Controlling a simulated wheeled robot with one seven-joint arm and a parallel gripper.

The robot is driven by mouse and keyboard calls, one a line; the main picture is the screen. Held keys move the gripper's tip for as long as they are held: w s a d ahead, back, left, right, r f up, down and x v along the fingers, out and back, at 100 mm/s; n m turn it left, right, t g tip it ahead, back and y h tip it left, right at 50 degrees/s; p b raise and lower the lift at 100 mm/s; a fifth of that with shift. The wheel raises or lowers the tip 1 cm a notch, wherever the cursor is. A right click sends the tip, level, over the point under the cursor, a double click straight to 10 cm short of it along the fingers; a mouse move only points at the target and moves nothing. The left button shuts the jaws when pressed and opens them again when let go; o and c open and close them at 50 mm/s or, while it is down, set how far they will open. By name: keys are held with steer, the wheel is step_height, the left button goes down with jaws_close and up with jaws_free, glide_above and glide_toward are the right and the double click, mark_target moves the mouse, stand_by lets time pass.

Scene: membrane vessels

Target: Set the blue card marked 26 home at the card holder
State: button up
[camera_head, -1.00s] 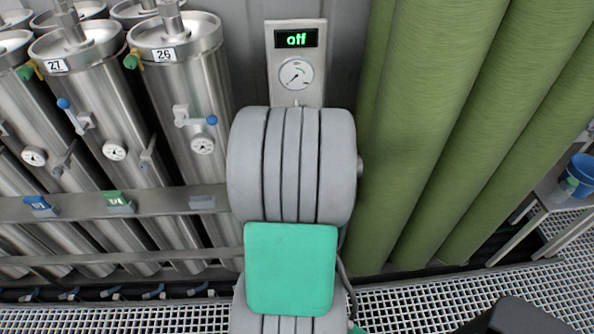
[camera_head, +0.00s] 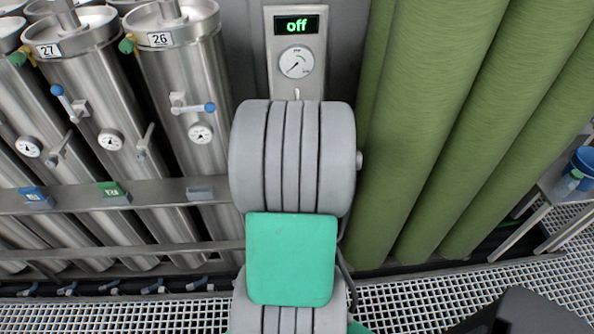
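A small blue card (camera_head: 34,196) sits on the steel rail (camera_head: 150,194) at the left; its marking is too small to read. A green card (camera_head: 112,191) sits farther right on the same rail. A plain grey holder (camera_head: 200,192) with no coloured card showing is on the rail below the vessel labelled 26 (camera_head: 180,75). I cannot tell whether the blue card is the one marked 26. My grey arm with a teal pad fills the middle of the view. My gripper is not in view.
Vessel 27 (camera_head: 85,85) stands left of vessel 26. A panel (camera_head: 296,50) reads "off" above a gauge. Large green cylinders (camera_head: 470,120) stand right of my arm. A blue bucket (camera_head: 583,165) is on a stand at the far right. Grating (camera_head: 400,305) covers the floor.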

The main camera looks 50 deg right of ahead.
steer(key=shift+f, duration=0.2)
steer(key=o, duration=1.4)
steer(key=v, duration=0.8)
steer(key=shift+b, duration=0.35)
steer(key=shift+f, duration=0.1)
